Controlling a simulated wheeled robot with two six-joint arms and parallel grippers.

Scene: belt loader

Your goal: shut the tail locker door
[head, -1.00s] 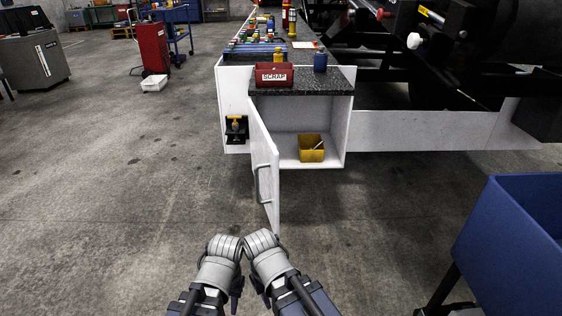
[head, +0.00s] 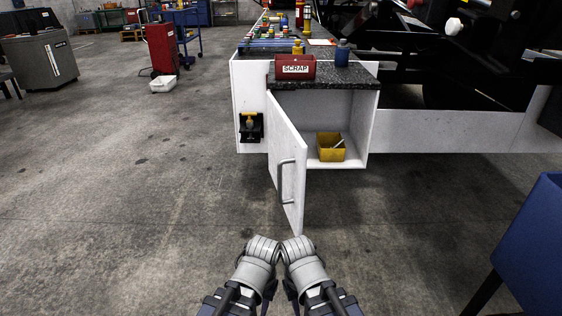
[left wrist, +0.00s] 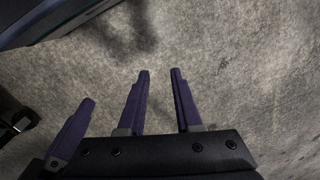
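The tail locker door (head: 288,165) is a white panel standing ajar at the near end of the white locker (head: 373,130). It is hinged at the opening's left side and swings out toward me. Its grey bar handle (head: 281,182) is on the left-facing side. My left gripper (head: 269,290) and right gripper (head: 290,290) are side by side at the bottom of the head view, below and nearer than the door, touching nothing of it. In the left wrist view the left gripper (left wrist: 159,72) has its purple fingers apart with only floor between. The right gripper's opening is unclear.
A yellow bin (head: 331,148) sits inside the locker. A red scrap box (head: 295,68) and a blue can (head: 342,53) stand on top. A black bracket with a yellow handle (head: 250,126) is left of the opening. A blue tub (head: 534,235) stands right. Floor leftward is clear.

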